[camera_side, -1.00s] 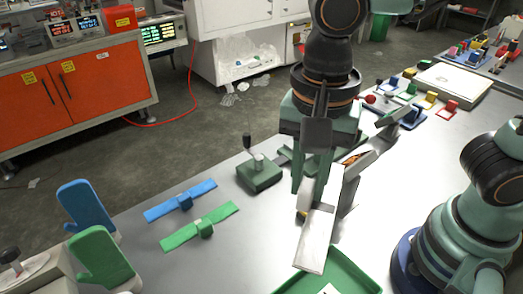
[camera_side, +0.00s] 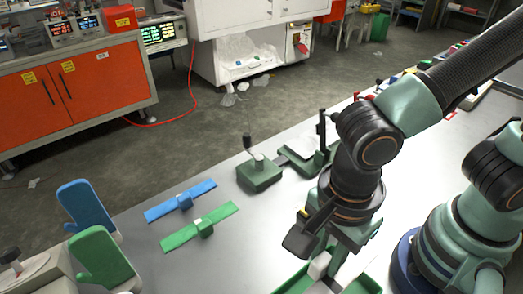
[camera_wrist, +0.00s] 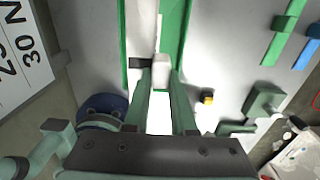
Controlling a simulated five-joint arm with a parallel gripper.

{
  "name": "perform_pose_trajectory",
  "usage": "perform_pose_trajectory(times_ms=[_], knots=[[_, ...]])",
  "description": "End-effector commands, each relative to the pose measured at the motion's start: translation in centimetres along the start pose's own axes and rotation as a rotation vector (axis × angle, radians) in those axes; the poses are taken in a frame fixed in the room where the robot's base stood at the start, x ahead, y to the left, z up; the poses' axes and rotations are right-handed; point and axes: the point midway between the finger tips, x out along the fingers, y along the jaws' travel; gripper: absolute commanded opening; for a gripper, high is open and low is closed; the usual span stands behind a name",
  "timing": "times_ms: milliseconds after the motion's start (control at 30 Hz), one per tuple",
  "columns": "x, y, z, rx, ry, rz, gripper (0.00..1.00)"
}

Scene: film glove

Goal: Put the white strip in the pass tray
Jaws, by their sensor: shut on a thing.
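The green pass tray (camera_side: 298,281) is at the bottom of the side view, partly hidden by my gripper. Its long green wall also shows in the wrist view (camera_wrist: 174,30). My gripper (camera_side: 317,272) points down at the tray; in the wrist view (camera_wrist: 160,82) its jaws are shut on the white strip (camera_wrist: 160,118). A white block on the strip sits between the fingertips. In the side view only a small white part (camera_side: 320,264) shows by the fingers. I cannot tell whether the strip touches the tray floor.
A blue strip (camera_side: 160,210) and a green strip (camera_side: 225,213) lie on the steel table. A green lever device (camera_side: 258,178) stands behind them. Blue (camera_side: 86,207) and green (camera_side: 102,258) mitten shapes stand at left.

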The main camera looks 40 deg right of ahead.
Motion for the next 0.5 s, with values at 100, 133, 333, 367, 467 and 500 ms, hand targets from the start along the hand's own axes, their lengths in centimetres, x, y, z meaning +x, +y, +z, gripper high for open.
perform_pose_trajectory(times_ms=[100,133,333,367,467,500], knots=[[2.8,0.1,-0.2,0.000,0.008,0.005,0.00],[3.4,0.1,-0.2,0.000,0.008,0.005,0.00],[6.7,0.1,-0.2,-0.001,0.006,0.003,0.00],[7.0,0.1,-0.1,-0.001,0.006,0.004,0.00],[7.8,0.0,-0.1,-0.001,0.002,0.001,0.00],[8.1,0.0,-0.1,-0.001,0.003,0.002,0.00]])
